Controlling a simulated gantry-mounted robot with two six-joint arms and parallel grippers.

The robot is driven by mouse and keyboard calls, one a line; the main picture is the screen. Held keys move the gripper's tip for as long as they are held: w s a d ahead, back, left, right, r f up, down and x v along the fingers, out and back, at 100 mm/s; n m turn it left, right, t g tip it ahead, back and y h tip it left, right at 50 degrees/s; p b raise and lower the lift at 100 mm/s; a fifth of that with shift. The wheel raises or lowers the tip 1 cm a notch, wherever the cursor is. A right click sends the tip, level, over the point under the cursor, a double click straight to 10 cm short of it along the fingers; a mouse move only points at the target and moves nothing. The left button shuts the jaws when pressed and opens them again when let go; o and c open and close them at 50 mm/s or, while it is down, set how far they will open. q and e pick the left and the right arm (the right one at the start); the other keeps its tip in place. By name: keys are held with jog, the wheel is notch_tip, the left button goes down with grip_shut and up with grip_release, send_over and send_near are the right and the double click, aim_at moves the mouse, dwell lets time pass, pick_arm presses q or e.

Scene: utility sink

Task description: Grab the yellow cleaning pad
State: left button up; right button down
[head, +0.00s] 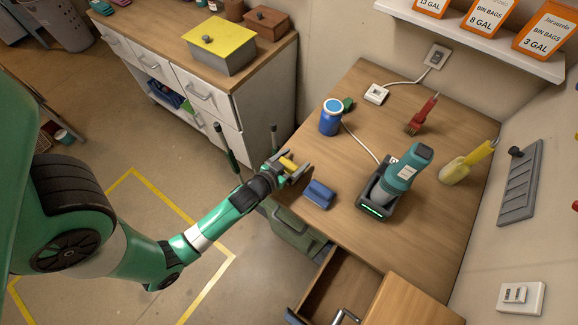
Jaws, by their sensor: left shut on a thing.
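My left gripper (295,171) is at the left edge of the wooden worktop (400,235). It is shut on a small yellow pad (288,163), which is partly hidden between the fingers. I cannot tell whether the pad touches the worktop. A blue pad (319,194) lies on the worktop just right of and below the gripper, apart from it. My right gripper is not in view.
A drawer (335,285) is open below the front edge.

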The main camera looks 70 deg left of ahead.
pick_arm(q)
jog(key=shift+r, duration=0.55)
notch_tip(320, 180, up, 3)
jog(key=shift+s+d+f+p, duration=0.1)
jog(key=shift+s+p, duration=0.05)
jog(key=shift+p, duration=0.6)
jog(key=a+r+v, duration=0.1)
jog(key=r+v, duration=0.2)
jog(key=v, duration=1.3)
jog(key=shift+w, duration=0.35)
